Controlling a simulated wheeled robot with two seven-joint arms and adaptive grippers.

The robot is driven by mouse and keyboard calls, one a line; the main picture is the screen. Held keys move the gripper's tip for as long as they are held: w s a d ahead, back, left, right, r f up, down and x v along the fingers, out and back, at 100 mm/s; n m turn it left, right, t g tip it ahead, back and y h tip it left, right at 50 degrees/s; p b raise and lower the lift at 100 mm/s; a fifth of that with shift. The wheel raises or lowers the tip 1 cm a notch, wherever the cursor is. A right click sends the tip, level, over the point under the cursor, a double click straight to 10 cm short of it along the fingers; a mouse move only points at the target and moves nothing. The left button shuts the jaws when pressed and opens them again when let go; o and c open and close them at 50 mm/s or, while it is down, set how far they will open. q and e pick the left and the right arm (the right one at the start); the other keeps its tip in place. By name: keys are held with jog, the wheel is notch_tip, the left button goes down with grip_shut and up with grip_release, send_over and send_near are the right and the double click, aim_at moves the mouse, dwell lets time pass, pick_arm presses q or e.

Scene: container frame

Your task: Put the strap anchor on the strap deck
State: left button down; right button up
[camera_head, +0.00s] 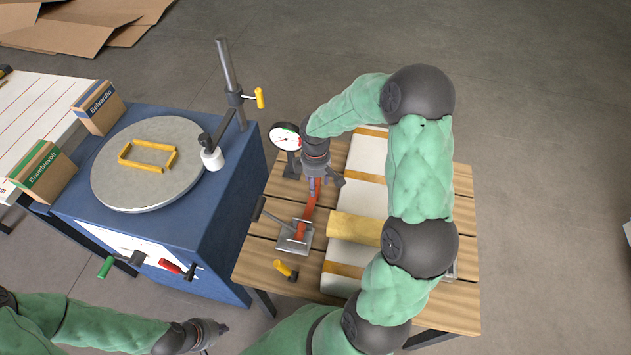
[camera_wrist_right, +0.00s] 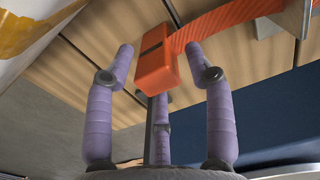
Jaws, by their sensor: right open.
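An orange block (camera_wrist_right: 156,60), which looks like the strap anchor, sits at the end of an orange strap in the right wrist view. My right gripper (camera_head: 322,184) is open, its purple fingers (camera_wrist_right: 160,70) spread around the block; contact is not clear. In the head view the orange strap (camera_head: 304,222) runs from below this gripper to a grey metal bracket with a dark lever (camera_head: 295,240) on a slatted wooden table (camera_head: 462,200). I cannot tell which part is the strap deck. My left gripper (camera_head: 212,334) is low at left, away from the table; its fingers are unclear.
A long white load with tan bands (camera_head: 350,250) lies on the table beside the strap. A round dial gauge (camera_head: 286,138) stands near my right gripper. A blue cabinet (camera_head: 215,240) with a round plate (camera_head: 150,185) stands left. A yellow-handled part (camera_head: 286,270) lies near the table's front.

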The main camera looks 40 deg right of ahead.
notch_tip(320, 180, up, 12)
jog(key=p, duration=0.5)
